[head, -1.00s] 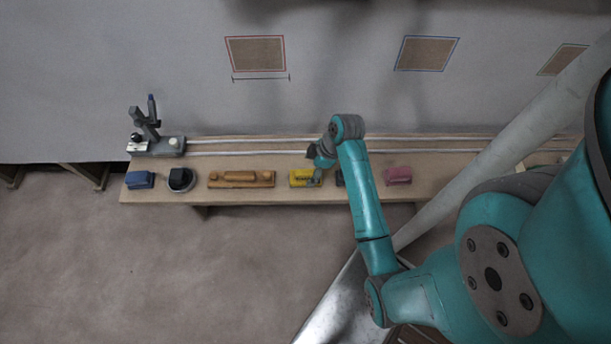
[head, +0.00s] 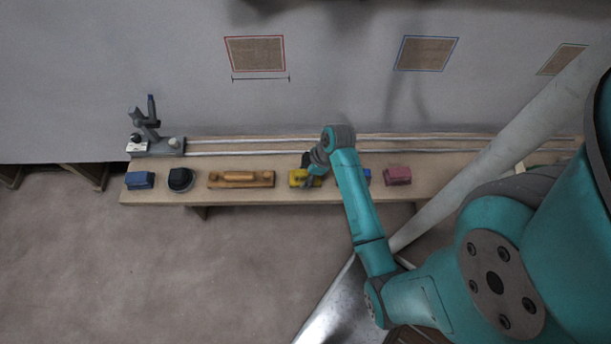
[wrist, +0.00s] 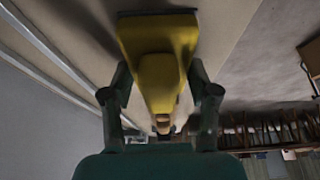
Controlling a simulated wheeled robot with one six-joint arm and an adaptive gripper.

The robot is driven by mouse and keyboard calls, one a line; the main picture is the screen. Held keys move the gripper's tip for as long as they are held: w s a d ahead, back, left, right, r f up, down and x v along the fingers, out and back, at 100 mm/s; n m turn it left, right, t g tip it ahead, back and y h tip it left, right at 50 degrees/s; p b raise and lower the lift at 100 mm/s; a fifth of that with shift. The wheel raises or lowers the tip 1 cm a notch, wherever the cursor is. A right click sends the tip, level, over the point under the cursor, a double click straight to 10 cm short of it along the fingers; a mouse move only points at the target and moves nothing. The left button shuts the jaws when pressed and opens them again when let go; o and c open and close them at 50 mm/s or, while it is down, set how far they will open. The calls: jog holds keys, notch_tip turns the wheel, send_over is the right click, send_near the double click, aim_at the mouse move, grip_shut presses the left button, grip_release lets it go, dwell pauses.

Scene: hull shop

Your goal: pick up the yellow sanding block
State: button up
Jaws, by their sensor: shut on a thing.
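The yellow sanding block (head: 298,178) is at the bench, between the long wooden block and the pink block. It is partly hidden behind my gripper (head: 312,178). In the wrist view the yellow sanding block (wrist: 158,62) lies between the two fingers of my gripper (wrist: 160,100), which are shut on its raised yellow grip. Its wide base is toward the top of that view. I cannot tell whether the block touches the bench top or is lifted.
The bench (head: 440,180) also carries a blue block (head: 140,180), a dark round tool (head: 180,179), a long wooden block (head: 240,179), a partly hidden blue thing (head: 367,177) and a pink block (head: 397,175). A grey stand (head: 150,135) is at the left end. A pale slanted pole (head: 490,155) crosses at right.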

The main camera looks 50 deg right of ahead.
aim_at(305, 172)
notch_tip(305, 172, up, 10)
dwell(0.6)
